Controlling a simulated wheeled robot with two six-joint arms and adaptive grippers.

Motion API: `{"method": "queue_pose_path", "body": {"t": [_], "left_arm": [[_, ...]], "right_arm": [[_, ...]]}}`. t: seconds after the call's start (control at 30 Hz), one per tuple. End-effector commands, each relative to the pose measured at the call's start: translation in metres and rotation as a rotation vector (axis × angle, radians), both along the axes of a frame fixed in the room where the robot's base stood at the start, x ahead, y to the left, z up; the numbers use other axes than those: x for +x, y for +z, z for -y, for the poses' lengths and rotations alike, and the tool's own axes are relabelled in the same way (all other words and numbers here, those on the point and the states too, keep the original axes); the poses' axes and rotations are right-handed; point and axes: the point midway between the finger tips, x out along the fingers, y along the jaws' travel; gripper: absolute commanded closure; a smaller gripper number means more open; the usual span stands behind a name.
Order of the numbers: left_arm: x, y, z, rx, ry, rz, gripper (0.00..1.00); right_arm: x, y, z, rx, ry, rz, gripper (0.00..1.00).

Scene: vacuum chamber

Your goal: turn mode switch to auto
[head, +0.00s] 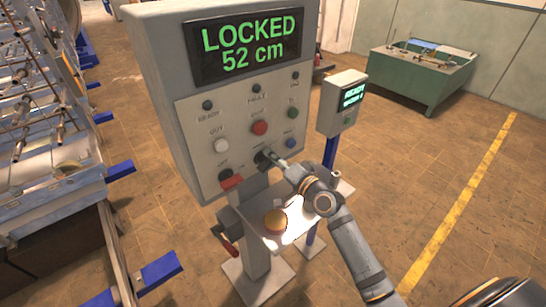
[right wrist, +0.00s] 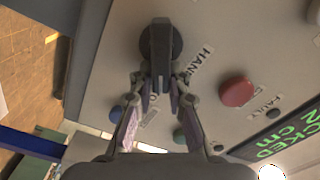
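The mode switch is a round black knob with a raised bar grip. It is low on the grey console's button panel in the head view (head: 264,158) and at the top middle of the right wrist view (right wrist: 160,45). My right gripper (head: 277,162) reaches it from the front. In the right wrist view the two fingers (right wrist: 161,88) are drawn together on either side of the bar, apparently against it. A HAND label (right wrist: 200,64) is beside the knob. Another label is partly hidden behind the fingers. My left gripper is not in view.
A red button (head: 259,128) is above the switch, a blue one (head: 291,143) to its right and a white one (head: 221,145) to its left. The console display (head: 250,45) reads LOCKED 52 cm.

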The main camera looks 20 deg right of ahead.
Motion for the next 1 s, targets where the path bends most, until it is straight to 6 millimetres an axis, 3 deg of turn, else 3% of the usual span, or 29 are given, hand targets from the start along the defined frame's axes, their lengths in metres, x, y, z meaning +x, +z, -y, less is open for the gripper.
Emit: {"method": "queue_pose_path", "body": {"t": [0.03, 0.13, 0.47, 0.73, 1.0], "left_arm": [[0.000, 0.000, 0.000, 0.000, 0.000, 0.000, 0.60], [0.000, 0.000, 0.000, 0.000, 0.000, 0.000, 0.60], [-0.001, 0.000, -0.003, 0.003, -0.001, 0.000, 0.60], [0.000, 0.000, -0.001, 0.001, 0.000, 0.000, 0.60], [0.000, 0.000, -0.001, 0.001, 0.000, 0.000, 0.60]], "right_arm": [[0.000, -0.001, 0.000, -0.001, 0.000, -0.002, 0.75], [0.000, -0.001, 0.000, 0.000, 0.000, -0.001, 0.62], [-0.004, -0.001, 0.002, -0.003, 0.000, 0.000, 0.62], [-0.051, -0.002, 0.018, -0.007, 0.003, -0.003, 0.62], [-0.071, 0.000, 0.026, -0.001, 0.001, 0.000, 0.62]]}}
